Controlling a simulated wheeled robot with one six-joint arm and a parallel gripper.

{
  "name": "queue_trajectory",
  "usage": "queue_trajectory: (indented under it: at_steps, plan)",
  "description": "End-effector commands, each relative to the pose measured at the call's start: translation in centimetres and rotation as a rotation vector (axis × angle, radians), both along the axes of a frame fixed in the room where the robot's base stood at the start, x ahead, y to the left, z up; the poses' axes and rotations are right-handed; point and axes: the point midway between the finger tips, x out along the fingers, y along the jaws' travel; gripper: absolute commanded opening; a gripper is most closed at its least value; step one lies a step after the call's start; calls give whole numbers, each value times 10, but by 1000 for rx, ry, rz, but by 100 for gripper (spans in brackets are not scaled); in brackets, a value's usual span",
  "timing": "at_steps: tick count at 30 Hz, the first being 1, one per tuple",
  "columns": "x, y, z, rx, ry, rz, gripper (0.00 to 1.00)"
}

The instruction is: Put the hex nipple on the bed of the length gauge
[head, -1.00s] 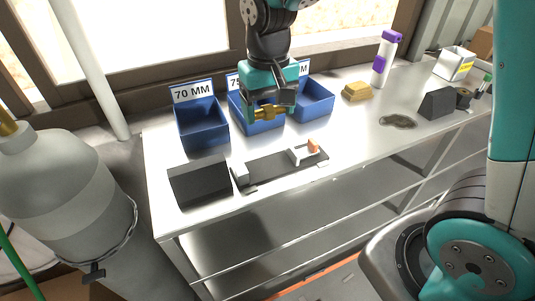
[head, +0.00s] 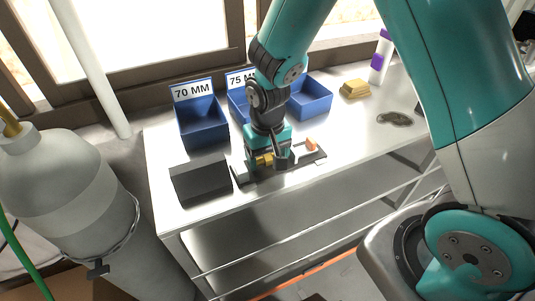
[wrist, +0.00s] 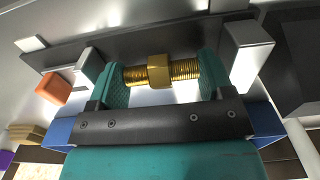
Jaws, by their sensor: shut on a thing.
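The brass hex nipple (wrist: 158,72) has a hex middle and threaded ends. My gripper (head: 265,160) is shut on it, with a teal pad at each threaded end in the wrist view (wrist: 163,75). The nipple also shows in the head view (head: 263,160), partly hidden by my gripper. The length gauge has a dark bed (wrist: 130,38), a pale metal end block (wrist: 248,52) and a slider with an orange part (wrist: 53,88). In the head view the orange part (head: 311,145) is right of my gripper. The nipple is over the bed, between block and slider; I cannot tell whether it touches.
Blue bins (head: 203,126) stand behind, one labelled 70 MM (head: 192,90) and one 75 MM. Yellow blocks (head: 354,89) and a dark coil (head: 394,118) lie to the right. The bench front edge is close.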

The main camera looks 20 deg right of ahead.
Motion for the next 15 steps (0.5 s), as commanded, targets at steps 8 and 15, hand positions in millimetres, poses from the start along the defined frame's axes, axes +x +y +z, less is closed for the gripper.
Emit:
queue_trajectory:
  at_steps: [8, 15]
  plan:
    - [0, 0, -2, 0, 0, 0, 85]
    - [0, 0, 0, 0, 0, 0, 85]
